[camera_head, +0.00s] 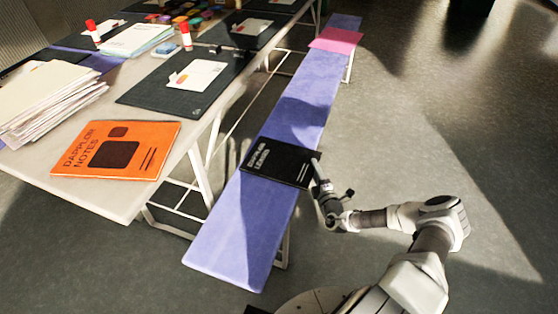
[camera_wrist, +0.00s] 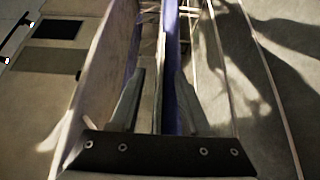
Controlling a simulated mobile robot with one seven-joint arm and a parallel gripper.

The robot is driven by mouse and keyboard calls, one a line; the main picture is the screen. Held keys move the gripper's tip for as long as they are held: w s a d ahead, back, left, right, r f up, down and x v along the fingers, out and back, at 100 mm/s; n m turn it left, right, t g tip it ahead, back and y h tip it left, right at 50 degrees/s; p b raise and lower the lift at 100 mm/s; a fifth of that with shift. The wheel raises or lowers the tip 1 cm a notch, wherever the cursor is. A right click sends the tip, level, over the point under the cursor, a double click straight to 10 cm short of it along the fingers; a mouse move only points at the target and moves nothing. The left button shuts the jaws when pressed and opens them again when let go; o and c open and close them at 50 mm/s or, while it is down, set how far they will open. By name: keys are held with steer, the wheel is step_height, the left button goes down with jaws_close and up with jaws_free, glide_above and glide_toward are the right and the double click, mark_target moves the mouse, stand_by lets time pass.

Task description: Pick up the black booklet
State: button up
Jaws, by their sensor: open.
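The black booklet (camera_head: 278,163) lies flat on the purple-topped bench (camera_head: 245,222), with pale lettering on its cover. Its right edge reaches the bench's right side in the head view. My gripper (camera_head: 316,164) is at that right edge, its fingers pointing toward the booklet. In the wrist view my gripper (camera_wrist: 159,85) is open, with a finger on each side of a thin edge-on strip and the purple bench edge (camera_wrist: 171,65). I cannot tell whether the fingers touch the booklet.
A pink item (camera_head: 336,40) lies farther along the bench. The table (camera_head: 125,203) on the left holds an orange notebook (camera_head: 115,149), a paper stack (camera_head: 45,100), dark mats and glue sticks. White legs stand under the bench. The floor (camera_head: 430,130) to the right is clear.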

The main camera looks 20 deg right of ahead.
steer(key=shift+w, duration=0.1)
steer(key=shift+c, duration=0.2)
jaws_close()
stand_by(1.2)
